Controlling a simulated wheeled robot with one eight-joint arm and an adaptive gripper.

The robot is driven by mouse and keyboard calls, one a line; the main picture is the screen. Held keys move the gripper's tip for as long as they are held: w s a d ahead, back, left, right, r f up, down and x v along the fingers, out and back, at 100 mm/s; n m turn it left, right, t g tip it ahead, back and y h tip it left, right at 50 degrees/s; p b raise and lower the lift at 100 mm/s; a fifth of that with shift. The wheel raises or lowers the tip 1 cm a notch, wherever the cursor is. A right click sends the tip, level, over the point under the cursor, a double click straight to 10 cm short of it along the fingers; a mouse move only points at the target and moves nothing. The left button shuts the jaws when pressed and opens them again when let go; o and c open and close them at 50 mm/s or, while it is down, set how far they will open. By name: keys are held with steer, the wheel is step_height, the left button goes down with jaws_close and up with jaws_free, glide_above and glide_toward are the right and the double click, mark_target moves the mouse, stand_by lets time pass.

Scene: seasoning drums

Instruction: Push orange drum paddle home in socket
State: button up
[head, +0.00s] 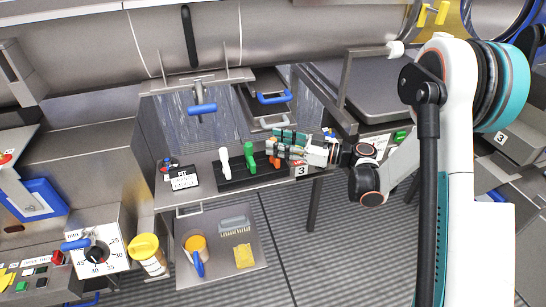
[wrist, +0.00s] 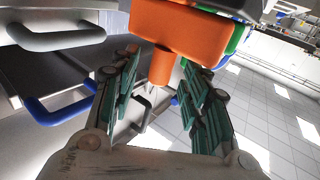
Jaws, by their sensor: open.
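The orange drum paddle (head: 275,161) is at the right end of a row of paddles on a black base, mostly covered by my gripper (head: 280,144) in the head view. In the wrist view the orange paddle (wrist: 186,28) shows a thick block with a round stem below it. My gripper (wrist: 160,72) is open, with a teal-padded finger on each side of the stem. I cannot tell whether either finger touches it. The socket end of the paddle is hidden.
A green paddle (head: 250,157) and a white paddle (head: 224,160) stand left of the orange one. Blue-handled drawers (head: 272,97) are behind the shelf. A lower tray (head: 222,270) holds a mug, a brush and a sponge. A yellow-lidded jar (head: 148,254) stands left.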

steer(key=shift+x, duration=1.05)
jaws_close()
